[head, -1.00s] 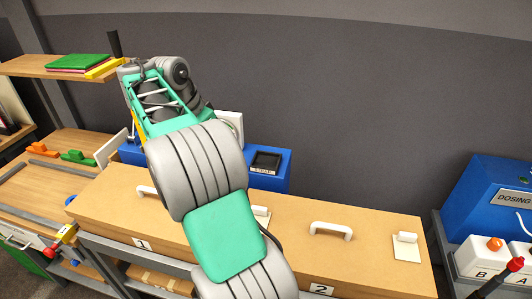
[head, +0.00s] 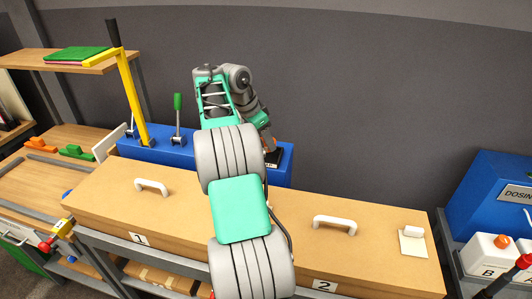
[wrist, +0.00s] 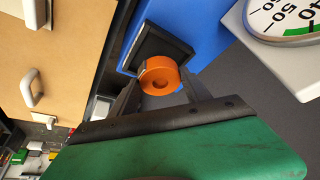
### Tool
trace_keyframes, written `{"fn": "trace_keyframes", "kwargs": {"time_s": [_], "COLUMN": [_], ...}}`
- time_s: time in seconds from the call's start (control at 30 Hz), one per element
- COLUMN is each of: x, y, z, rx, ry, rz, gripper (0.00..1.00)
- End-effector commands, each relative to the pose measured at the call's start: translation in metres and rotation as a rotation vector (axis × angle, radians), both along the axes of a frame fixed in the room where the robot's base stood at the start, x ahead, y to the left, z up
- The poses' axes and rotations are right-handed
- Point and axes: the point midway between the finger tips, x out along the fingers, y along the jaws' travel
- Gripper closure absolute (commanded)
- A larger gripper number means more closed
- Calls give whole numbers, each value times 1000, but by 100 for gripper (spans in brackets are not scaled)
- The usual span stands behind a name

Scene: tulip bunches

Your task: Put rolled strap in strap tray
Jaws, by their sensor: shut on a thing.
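The rolled strap (wrist: 158,76) is an orange ring-shaped roll in the wrist view. My gripper (wrist: 160,86) is shut on it, with a dark finger on each side. The strap tray (wrist: 148,42) is a black square tray on the blue housing. The roll overlaps the tray's near part in the wrist view; I cannot tell whether it touches the tray. In the head view my arm covers most of the tray (head: 274,160), and a bit of orange shows just above it. My gripper is mostly hidden there.
The blue housing (head: 180,153) carries a tall yellow lever (head: 132,95) and a green-knobbed lever (head: 178,115). A white dial gauge (wrist: 285,18) stands close beside the tray. A wooden bench top (head: 380,240) with white handles lies in front.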

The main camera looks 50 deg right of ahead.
Motion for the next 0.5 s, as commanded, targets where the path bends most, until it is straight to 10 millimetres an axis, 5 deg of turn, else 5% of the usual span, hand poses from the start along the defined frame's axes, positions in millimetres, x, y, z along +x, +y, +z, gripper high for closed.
{"fn": "trace_keyframes", "kwargs": {"time_s": [0.2, 0.5], "x": [-3, -2], "y": [-5, -4], "z": [-37, -38], "rx": [0, 0], "ry": [1, 0], "rz": [0, 0], "gripper": [91, 91]}}
